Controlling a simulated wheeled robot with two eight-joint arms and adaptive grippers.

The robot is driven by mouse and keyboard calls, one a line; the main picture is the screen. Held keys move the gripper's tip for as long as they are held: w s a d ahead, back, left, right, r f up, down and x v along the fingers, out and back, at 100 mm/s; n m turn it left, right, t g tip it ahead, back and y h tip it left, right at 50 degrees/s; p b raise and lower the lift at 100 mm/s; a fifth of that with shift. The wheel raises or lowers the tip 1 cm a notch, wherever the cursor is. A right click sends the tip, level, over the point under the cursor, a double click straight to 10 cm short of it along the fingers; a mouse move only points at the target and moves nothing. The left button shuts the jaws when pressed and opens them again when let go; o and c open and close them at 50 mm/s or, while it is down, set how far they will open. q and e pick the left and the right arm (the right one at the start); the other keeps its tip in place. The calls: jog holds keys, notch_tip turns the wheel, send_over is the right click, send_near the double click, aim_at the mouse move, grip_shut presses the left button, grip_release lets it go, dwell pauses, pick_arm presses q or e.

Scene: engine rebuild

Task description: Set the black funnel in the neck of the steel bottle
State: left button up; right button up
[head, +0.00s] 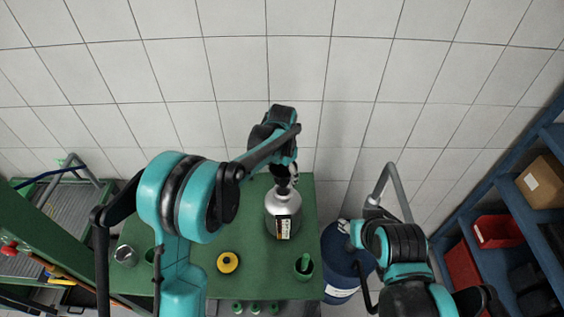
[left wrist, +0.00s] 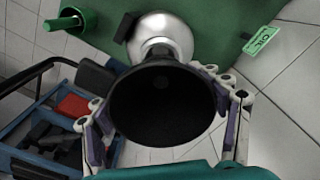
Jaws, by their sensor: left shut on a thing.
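The steel bottle (head: 283,203) stands upright on the green table, with a label on its front. In the left wrist view, its rounded shoulder (left wrist: 163,30) shows beyond the funnel. My left gripper (head: 287,181) is shut on the black funnel (left wrist: 163,105), its fingers on both sides of the wide mouth, which faces the wrist camera. In the head view the funnel is a small dark shape at the bottle's top, mostly covered by my gripper. The spout is hidden, so I cannot tell whether it is inside the neck. My right gripper (head: 347,228) is partly visible over the blue drum; its jaws are unclear.
On the green table (head: 208,283) are a yellow ring-shaped item (head: 228,262), a green cup (head: 303,267) and a metal can (head: 125,255). A blue drum (head: 340,275) stands right of the table. Blue shelving with a red bin (head: 497,231) is farther right.

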pick_arm(q)
jog(key=shift+s, duration=0.1)
jog(key=shift+f+b, duration=1.55)
jog(key=shift+f, duration=1.25)
jog(key=shift+b, duration=0.4)
jog(key=shift+f+b, duration=0.5)
jog(key=shift+f, duration=0.1)
jog(key=o, duration=0.9)
